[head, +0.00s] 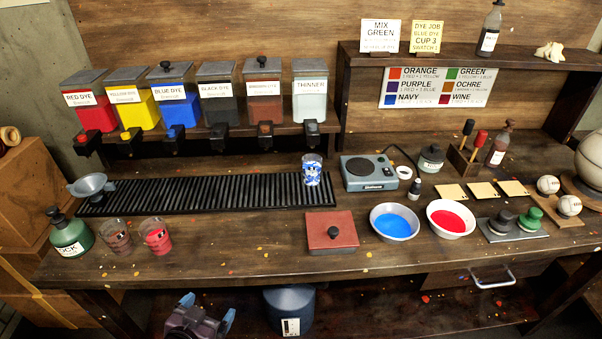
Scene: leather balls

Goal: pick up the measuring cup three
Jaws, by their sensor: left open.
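Three clear measuring cups are in view, and I cannot read a number on any of them. One cup (312,170) with blue on it stands upright on the right end of the black slatted rack. A cup (116,238) with dark reddish contents and a cup (155,236) with red contents stand side by side at the bench's front left. My left gripper (207,307) is open and empty, low at the bottom edge, in front of and below the bench top, apart from all the cups. My right gripper is out of view.
The black rack (200,194) lies below the dye dispensers (172,105). A green bottle (70,233) stands far left. Bench between cups and red box is clear.

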